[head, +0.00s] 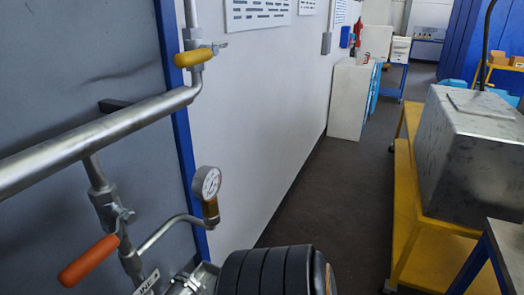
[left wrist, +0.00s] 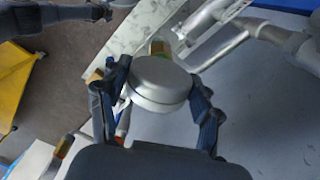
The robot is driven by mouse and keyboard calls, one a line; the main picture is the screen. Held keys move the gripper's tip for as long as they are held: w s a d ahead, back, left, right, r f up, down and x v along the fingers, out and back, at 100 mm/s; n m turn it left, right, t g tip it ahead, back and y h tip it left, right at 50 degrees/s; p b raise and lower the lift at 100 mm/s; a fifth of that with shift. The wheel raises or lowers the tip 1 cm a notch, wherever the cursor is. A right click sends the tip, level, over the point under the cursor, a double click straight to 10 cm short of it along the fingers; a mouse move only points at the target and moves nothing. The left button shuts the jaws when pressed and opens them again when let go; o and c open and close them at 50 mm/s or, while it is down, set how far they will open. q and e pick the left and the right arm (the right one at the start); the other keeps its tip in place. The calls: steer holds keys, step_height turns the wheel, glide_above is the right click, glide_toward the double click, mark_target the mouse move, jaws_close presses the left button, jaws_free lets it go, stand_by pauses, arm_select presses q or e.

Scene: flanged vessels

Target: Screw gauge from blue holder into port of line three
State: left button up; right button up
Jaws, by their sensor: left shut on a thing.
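In the left wrist view my left gripper (left wrist: 160,100) is shut on a round gauge (left wrist: 158,77), with a finger on each side of its grey casing. The gauge's dial is turned away, and a brass-coloured fitting (left wrist: 160,47) shows just beyond it. Grey piping (left wrist: 218,48) lies close behind; I cannot tell whether the fitting touches a port. In the head view another gauge (head: 207,183), white-faced, stands on a brass fitting at the end of a bent pipe (head: 165,232), with no gripper on it. My left gripper is outside the head view. The blue holder is not seen.
A thick pipe (head: 95,140) crosses the left, with a yellow valve handle (head: 193,57) and an orange one (head: 88,262). A grey metal box (head: 470,150) stands on a yellow cart (head: 405,235) at right. Floor (head: 350,200) between is clear.

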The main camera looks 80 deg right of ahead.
arm_select(q)
steer(key=o, duration=1.4)
steer(key=shift+c, duration=0.2)
step_height(320, 180, up, 12)
steer(key=shift+r, duration=0.1)
arm_select(e)
steer(key=shift+s, duration=0.1)
steer(key=c, duration=0.9)
